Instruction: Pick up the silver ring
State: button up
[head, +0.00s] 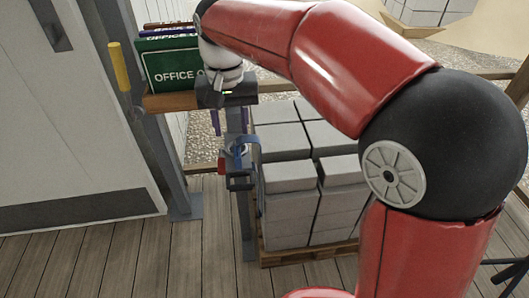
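I cannot make out the silver ring in the head view. My gripper (227,97) is at the end of my red arm, at the top of a grey post (246,225) and by the right end of a wooden shelf (170,102).
A green "OFFICE" sign (165,72) stands on the shelf. A dark and red device (238,168) with a blue band (240,142) is on the post. Grey blocks (290,178) are stacked on a pallet (310,254) to the right. A door (70,130) is at left.

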aim_at(237, 150)
jog(key=f, duration=0.7)
jog(key=shift+s+d+f+b, duration=0.25)
jog(key=shift+d+f+b, duration=0.1)
jog(key=shift+d+b, duration=0.05)
jog(key=shift+c, duration=0.3)
grip_shut()
